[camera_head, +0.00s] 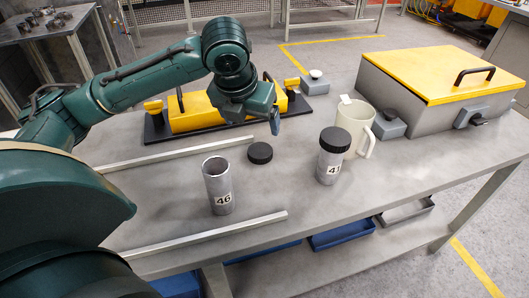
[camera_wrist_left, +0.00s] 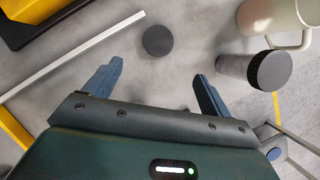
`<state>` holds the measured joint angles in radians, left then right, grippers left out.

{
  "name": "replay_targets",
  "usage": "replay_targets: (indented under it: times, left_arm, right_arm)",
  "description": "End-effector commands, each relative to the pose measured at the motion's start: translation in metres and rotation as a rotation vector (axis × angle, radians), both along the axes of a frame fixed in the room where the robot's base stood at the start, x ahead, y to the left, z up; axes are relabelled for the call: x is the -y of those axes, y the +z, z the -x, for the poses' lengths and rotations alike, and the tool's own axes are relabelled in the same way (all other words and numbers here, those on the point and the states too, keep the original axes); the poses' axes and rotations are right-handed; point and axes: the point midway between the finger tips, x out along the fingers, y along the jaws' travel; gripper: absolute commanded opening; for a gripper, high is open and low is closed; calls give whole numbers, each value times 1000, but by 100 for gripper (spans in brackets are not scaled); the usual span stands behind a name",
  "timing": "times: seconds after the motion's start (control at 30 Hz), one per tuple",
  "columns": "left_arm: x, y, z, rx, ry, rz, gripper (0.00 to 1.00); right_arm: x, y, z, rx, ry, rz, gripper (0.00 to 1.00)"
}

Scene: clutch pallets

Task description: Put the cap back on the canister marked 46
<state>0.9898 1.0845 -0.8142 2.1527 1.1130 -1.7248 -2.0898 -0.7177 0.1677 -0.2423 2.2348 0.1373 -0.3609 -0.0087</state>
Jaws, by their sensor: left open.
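The canister marked 46 (camera_head: 219,188) stands upright and uncapped on the grey table, its open rim showing. A black cap (camera_head: 260,153) lies flat on the table just behind and to the right of it. The cap also shows in the left wrist view (camera_wrist_left: 157,40), ahead of the fingers. My left gripper (camera_head: 262,122) is above the table behind the cap in the head view. In the left wrist view its two blue fingers (camera_wrist_left: 155,86) are wide apart with nothing between them. Canister 46 is not visible in the wrist view. My right gripper is not in view.
The canister marked 41 (camera_head: 330,165), with a black cap on, stands to the right beside a cream mug (camera_head: 354,122). A yellow-lidded grey box (camera_head: 420,90) sits at the back right. Two metal rails (camera_head: 200,236) lie along the table, either side of canister 46.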

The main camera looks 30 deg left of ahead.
Motion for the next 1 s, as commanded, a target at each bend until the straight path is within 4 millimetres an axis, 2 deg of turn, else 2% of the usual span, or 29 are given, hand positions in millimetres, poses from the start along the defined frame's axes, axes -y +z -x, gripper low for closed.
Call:
replay_targets:
  times: [0.27, 0.43, 0.53, 0.7, 1.0]
  left_arm:
    - [0, -6, -2, 1, 2, 3, 83]
    - [-2, -35, -13, -4, 4, 2, 83]
    - [-4, -53, -20, -2, 3, 3, 83]
    - [-5, -71, -29, 1, 2, 4, 83]
    - [-6, -74, -30, 3, 2, 3, 83]
  right_arm:
    - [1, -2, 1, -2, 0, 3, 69]
    - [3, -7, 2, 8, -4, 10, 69]
    - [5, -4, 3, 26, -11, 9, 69]
    - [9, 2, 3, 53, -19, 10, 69]
    - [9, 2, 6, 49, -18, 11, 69]
